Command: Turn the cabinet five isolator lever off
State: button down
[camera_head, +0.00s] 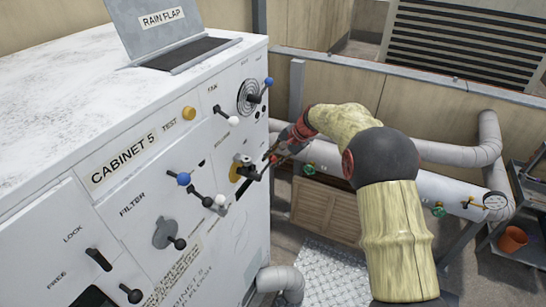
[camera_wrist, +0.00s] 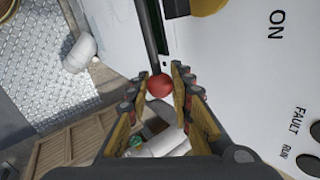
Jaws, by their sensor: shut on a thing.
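The white cabinet marked CABINET 5 (camera_head: 122,163) fills the left of the head view, with several levers and knobs on its front. In the wrist view, a dark lever rod ending in a red ball (camera_wrist: 159,87) runs down beside a dark slot in a white panel (camera_wrist: 225,75) lettered ON. My gripper (camera_wrist: 160,90) is shut on the red ball, one finger on each side. In the head view my gripper (camera_head: 276,157) is at the cabinet's right front edge; the ball is hard to make out there. A yellow round part (camera_head: 237,172) sits just left of it.
Blue-ball levers (camera_head: 183,179) and white-ball levers (camera_head: 219,200) stick out close to my gripper. An open rain flap (camera_head: 160,20) stands on top of the cabinet. Pipes with green valve handles (camera_head: 309,169) run behind my arm. A metal grating floor (camera_head: 325,268) lies clear below.

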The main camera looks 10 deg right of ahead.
jog(key=c, duration=1.6)
grip_release()
jog(key=shift+o, duration=0.2)
jog(key=v, duration=1.2)
jog(key=shift+a, duration=0.1)
